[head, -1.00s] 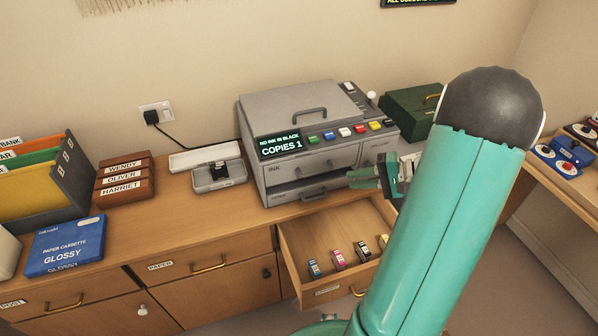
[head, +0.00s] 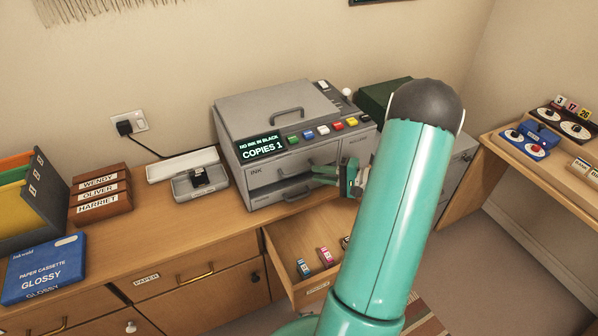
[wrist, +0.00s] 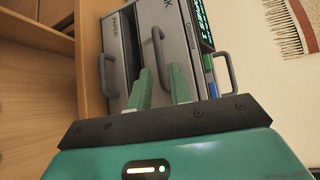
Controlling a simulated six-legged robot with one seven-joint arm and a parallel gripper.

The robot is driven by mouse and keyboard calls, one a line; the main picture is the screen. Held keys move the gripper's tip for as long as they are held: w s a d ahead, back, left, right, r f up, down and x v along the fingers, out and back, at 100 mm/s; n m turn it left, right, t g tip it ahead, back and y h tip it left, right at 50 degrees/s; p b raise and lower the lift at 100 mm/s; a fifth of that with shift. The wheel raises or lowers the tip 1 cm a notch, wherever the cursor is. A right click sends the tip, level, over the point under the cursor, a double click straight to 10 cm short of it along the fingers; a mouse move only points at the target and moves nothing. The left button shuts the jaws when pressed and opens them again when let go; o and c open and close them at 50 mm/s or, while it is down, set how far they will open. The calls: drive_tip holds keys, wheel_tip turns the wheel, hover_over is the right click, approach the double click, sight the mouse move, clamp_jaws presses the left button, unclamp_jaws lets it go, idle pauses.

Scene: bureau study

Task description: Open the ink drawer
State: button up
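The grey printer (head: 290,130) stands on the wooden bureau top. Its ink drawer (head: 275,168), labelled INK, looks shut in the front's upper part. My gripper (head: 322,174) is at the drawer's front, partly hiding it in the head view. In the wrist view, the two green fingers of my gripper (wrist: 156,68) are apart, on either side of the lower end of the grey ink drawer handle (wrist: 157,42). I cannot tell whether they touch it. The printer screen (head: 262,150) reads "NO INK IN BLACK, COPIES 1".
A lower printer drawer with its own handle (wrist: 104,75) sits beneath the ink drawer. Below, a bureau drawer (head: 285,238) stands open with small cartridges (head: 304,268) inside. A grey tray (head: 199,182) holds a black item left of the printer. A green box (head: 382,95) stands behind right.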

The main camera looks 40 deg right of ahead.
sight(303, 172)
drive_tip(key=x, duration=0.6)
drive_tip(key=shift+w+a, duration=0.15)
drive_tip(key=shift+w, duration=0.1)
clamp_jaws()
